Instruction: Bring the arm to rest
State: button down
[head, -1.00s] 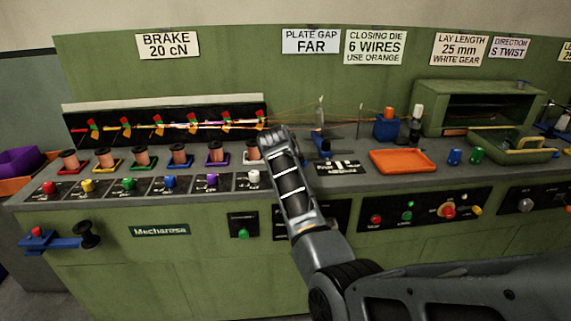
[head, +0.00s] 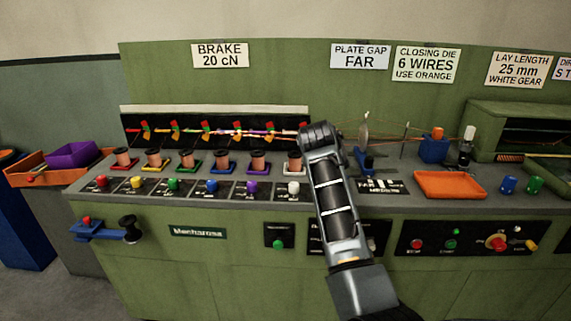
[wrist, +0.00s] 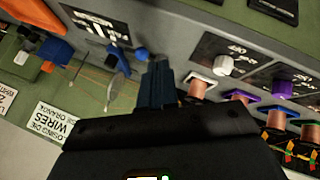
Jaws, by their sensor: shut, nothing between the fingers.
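My arm (head: 332,205) stands up in front of the green machine in the head view, its upper end over the right end of the spool row. My gripper shows in the wrist view (wrist: 158,84), with its dark fingers together and nothing between them. It is above the console, between the blue plate fixture (wrist: 120,60) and the copper spool by the white knob (wrist: 222,66). In the head view the fingers cannot be made out behind the arm.
Several copper spools (head: 207,162) stand in a row left of my arm, with thin wires running right. An orange tray (head: 450,186) and blue and green pieces lie to the right. A blue bracket with a black knob (head: 129,229) juts from the front. Bins stand at far left.

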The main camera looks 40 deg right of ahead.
jog(key=s+a+f+n+t, duration=0.3)
jog(key=s+a+f, duration=0.3)
jog(key=s+f, duration=0.45)
jog(key=s+a+f+n+t+y, duration=0.2)
jog(key=s+a+f+t, duration=0.3)
jog(key=s+a, duration=0.5)
jog(key=s+a+r+t+y, duration=0.1)
jog(key=s+a+y, duration=0.1)
jog(key=s+a, duration=0.35)
jog(key=s+a+r+y, duration=0.1)
jog(key=s+a+r, duration=0.15)
jog(key=s, duration=0.55)
jog(key=s+a+r+t+y, duration=0.2)
jog(key=s+a+r, duration=0.5)
jog(key=s+r, duration=0.4)
jog(key=shift+s+r+m, duration=0.35)
jog(key=shift+m, duration=0.05)
jog(key=shift+d, duration=0.1)
